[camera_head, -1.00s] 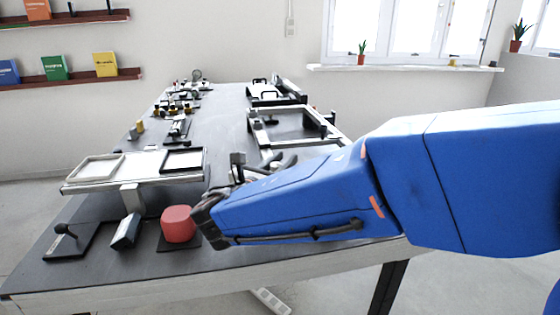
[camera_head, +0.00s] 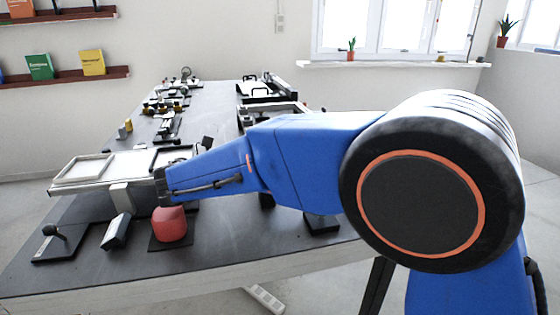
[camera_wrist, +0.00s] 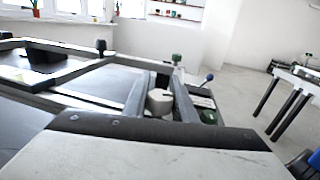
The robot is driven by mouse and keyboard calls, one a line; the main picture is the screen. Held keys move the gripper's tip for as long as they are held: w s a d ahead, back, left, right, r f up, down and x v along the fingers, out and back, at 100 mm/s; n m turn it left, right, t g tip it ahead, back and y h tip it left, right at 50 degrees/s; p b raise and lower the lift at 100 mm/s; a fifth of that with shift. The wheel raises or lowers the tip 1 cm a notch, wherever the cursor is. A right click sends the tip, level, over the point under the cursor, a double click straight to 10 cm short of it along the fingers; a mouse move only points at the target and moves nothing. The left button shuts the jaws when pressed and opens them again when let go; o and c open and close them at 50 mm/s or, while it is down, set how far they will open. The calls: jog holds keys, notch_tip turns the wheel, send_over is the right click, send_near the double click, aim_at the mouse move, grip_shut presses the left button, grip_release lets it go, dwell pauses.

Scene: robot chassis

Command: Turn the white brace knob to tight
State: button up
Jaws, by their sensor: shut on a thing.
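The white brace knob (camera_wrist: 160,102) shows in the wrist view, with a short dark mark on its top. The two dark fingers of my gripper (camera_wrist: 160,98) lie on either side of it, and my gripper is shut on it. Whether the mark stands at tight cannot be read. In the head view my blue arm hides the knob, and my gripper cannot be made out there.
In the head view, a red block (camera_head: 170,225) stands below my arm, beside a pale tray (camera_head: 84,169).

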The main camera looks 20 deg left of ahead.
dwell(0.5)
jog(key=o, duration=1)
jog(key=shift+o, duration=0.2)
